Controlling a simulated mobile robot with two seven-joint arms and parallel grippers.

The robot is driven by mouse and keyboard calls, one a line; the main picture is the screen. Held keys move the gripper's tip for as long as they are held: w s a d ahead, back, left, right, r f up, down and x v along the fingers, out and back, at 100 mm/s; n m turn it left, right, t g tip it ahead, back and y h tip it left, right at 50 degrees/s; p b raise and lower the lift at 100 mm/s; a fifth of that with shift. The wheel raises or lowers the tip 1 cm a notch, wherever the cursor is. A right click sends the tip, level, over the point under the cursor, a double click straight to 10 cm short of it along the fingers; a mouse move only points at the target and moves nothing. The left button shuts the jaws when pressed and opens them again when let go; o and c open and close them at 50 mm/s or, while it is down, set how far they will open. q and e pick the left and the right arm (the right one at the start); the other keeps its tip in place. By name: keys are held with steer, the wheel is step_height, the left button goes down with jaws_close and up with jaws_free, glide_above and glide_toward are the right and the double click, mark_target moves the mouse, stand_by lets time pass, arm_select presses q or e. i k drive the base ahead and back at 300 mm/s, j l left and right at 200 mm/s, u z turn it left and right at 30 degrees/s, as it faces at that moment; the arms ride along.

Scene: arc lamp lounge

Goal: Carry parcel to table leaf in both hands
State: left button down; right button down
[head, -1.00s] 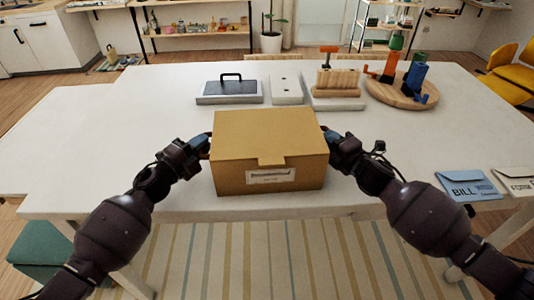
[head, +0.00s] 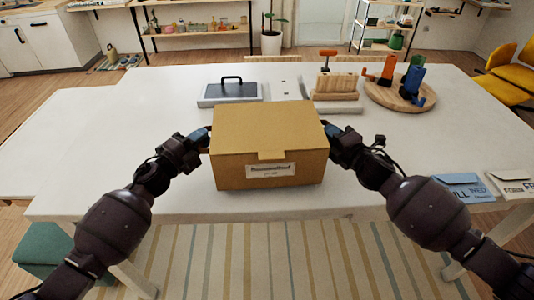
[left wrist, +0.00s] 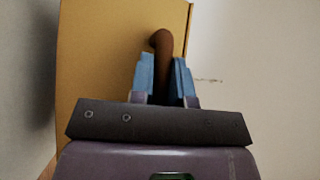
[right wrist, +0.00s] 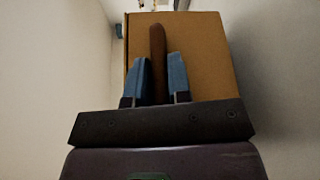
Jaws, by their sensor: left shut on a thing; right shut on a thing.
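The parcel (head: 268,140), a closed tan cardboard box with a front flap and white label, is level between my grippers at the middle of the table's near side. It appears to be raised a little off the top; its underside is hidden. My left gripper (head: 207,135) is shut on a brown handle (left wrist: 162,45) on the parcel's left side. My right gripper (head: 331,132) is shut on the brown handle (right wrist: 157,45) on its right side. The table leaf (head: 60,130) seems to be the bare white section at the left of the table.
Behind the parcel on the white table (head: 410,150) are a grey tray with a black handle (head: 230,92), a wooden rack (head: 337,85) and a round board (head: 400,98) with coloured pieces. Blue (head: 463,187) and white envelopes lie at the right. The table's left side is clear.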

mark_target(31, 156)
steer(key=i+j, duration=0.1)
steer(key=j, duration=1.7)
steer(key=i+j, duration=0.15)
steer(key=j, duration=0.8)
